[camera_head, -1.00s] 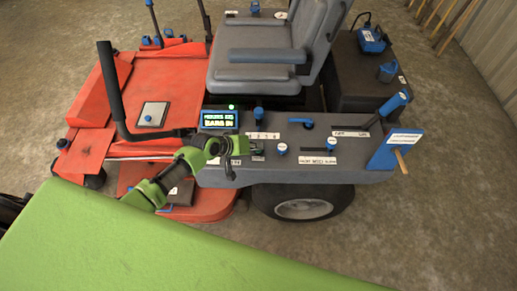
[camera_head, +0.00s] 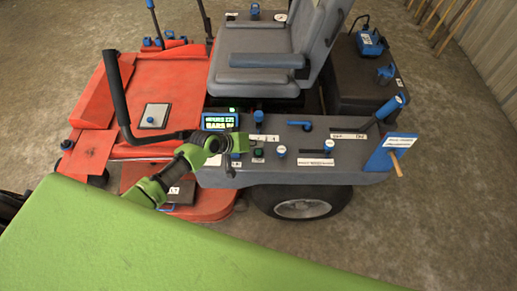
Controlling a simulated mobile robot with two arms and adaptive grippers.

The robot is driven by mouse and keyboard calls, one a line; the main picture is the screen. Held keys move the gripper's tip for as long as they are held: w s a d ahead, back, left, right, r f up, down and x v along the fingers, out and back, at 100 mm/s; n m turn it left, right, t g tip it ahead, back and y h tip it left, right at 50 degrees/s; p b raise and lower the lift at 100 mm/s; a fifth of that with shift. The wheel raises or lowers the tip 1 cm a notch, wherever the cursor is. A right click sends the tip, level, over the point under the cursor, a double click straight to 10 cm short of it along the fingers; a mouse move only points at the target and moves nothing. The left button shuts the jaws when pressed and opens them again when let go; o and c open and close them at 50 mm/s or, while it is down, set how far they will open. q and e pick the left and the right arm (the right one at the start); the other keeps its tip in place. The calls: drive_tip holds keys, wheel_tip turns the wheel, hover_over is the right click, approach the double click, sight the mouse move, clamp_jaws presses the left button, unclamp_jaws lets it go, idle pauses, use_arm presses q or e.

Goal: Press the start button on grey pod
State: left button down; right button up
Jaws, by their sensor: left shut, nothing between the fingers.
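The grey pod (camera_head: 340,166) is the long side console of a red ride-on mower, beside the grey seat. My right gripper is not in view.
A black bent bar (camera_head: 117,95) rises at the left, close to my left arm. My green body fills the lower left.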

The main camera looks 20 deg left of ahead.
sight(257, 152)
use_arm(q)
wheel_tip(257, 152, up, 3)
drive_tip(key=shift+r+p, duration=0.2)
drive_tip(key=shift+p, duration=1.05)
drive_tip(key=shift+f, duration=0.1)
